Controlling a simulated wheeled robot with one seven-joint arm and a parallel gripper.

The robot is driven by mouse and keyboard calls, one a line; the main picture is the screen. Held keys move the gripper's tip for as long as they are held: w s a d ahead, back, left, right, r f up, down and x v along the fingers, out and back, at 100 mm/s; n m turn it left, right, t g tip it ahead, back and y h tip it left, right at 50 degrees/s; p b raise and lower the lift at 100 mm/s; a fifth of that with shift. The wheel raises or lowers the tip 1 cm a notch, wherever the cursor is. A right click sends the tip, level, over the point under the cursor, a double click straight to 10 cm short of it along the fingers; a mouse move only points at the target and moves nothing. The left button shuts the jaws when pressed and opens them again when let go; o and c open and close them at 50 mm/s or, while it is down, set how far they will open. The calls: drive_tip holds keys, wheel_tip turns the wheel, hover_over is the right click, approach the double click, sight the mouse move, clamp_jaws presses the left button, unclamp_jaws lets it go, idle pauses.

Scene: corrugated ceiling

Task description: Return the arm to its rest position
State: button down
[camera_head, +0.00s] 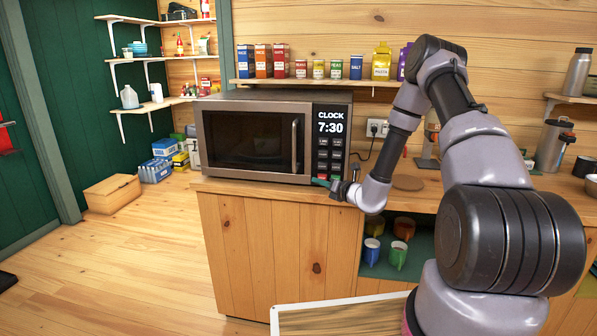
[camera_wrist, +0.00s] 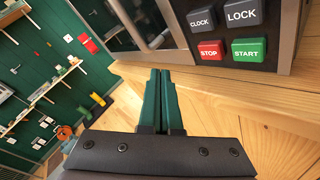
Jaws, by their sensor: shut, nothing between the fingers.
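My arm reaches forward from the right side of the head view and bends down to the counter. My gripper (camera_head: 318,182) is at the lower right corner of the microwave (camera_head: 250,138), just in front of its button panel. In the wrist view my gripper (camera_wrist: 161,75) is shut, its two green fingers side by side with nothing between them. The red STOP button (camera_wrist: 210,49) and green START button (camera_wrist: 246,49) are beyond the fingertips to the right. The microwave door is closed, and its display reads CLOCK 7:30.
The wooden counter (camera_head: 225,187) runs under the microwave and to the right. Mugs (camera_head: 398,254) stand on an open shelf below. A framed board (camera_head: 330,318) is low in front.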

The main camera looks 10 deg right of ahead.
drive_tip(key=s+a+r+n+g+y, duration=0.2)
drive_tip(key=a+r+n+y, duration=0.15)
drive_tip(key=r, duration=0.35)
drive_tip(key=s+a+r+n+g+y, duration=0.2)
drive_tip(key=s+a+r+n, duration=0.1)
drive_tip(key=r+n, duration=0.25)
drive_tip(key=s+a+r+n+g, duration=0.3)
drive_tip(key=s+r+n+g, duration=0.3)
drive_tip(key=s+r+n, duration=0.45)
drive_tip(key=s+d+r+n+t+h, duration=0.1)
drive_tip(key=s+d+r+n+h, duration=0.2)
drive_tip(key=s, duration=0.4)
drive_tip(key=s+d+r+n+t+h, duration=0.1)
drive_tip(key=s+d+r+n+h, duration=0.3)
drive_tip(key=s+d, duration=0.3)
drive_tip(key=s+d+r+n+t+h, duration=0.1)
drive_tip(key=s+d+r+n+h, duration=0.3)
drive_tip(key=s, duration=0.4)
drive_tip(key=shift+d+r+n+h, duration=0.15)
drive_tip(key=shift+d+n+h, duration=0.4)
drive_tip(key=shift+d+n, duration=0.45)
drive_tip(key=shift+s, duration=0.1)
